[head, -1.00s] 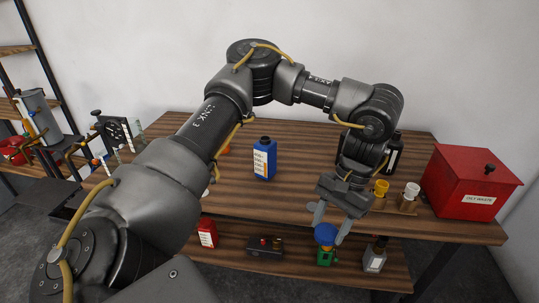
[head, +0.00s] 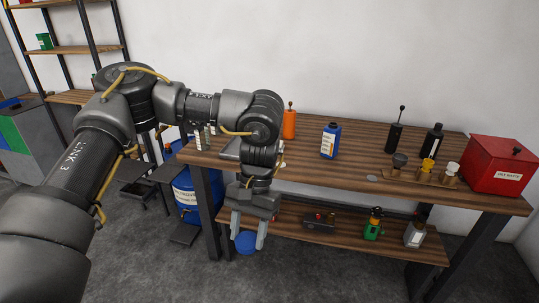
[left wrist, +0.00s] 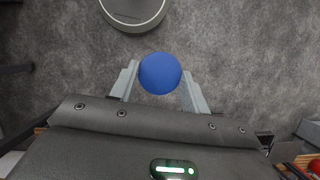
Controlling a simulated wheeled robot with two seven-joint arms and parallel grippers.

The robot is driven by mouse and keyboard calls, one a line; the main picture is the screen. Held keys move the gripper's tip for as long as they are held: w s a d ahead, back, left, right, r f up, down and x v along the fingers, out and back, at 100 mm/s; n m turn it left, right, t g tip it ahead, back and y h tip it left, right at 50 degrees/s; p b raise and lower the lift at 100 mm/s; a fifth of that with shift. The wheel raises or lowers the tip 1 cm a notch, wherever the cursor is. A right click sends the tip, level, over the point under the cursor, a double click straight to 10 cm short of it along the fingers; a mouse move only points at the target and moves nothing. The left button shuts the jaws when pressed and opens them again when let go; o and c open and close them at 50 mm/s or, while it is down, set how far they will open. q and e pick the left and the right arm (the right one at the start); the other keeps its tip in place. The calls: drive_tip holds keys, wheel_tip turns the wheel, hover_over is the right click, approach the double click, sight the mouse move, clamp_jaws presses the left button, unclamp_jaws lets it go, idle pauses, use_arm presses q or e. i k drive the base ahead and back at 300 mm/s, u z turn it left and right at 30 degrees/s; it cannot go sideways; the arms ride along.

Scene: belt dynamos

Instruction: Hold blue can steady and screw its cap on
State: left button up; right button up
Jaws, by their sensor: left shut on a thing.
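The blue can (head: 329,143) stands upright on the wooden table top, with a white label on its front. Its top is too small to make out well. My left gripper (head: 247,236) is shut on the blue cap (head: 246,243), which hangs between its fingertips. The gripper is in front of the table's left part, to the lower left of the can and apart from it. In the left wrist view the round blue cap (left wrist: 160,73) sits between the two fingers, with grey floor behind it. My right gripper is not in view.
On the table (head: 300,169) stand an orange bottle (head: 289,123), dark bottles (head: 432,141), a wooden cap rack (head: 422,175) and a red waste box (head: 500,165). The lower shelf (head: 336,233) holds a green bottle (head: 373,227). A blue drum (head: 187,195) stands at the left. The front floor is clear.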

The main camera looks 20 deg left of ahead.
sight(331, 136)
drive_tip(key=u, duration=0.1)
drive_tip(key=k, duration=0.2)
drive_tip(key=u, duration=0.7)
drive_tip(key=i, duration=0.7)
drive_tip(key=u, duration=0.5)
drive_tip(key=i, duration=0.75)
drive_tip(key=z, duration=0.85)
drive_tip(key=i, duration=0.65)
drive_tip(key=z, duration=0.75)
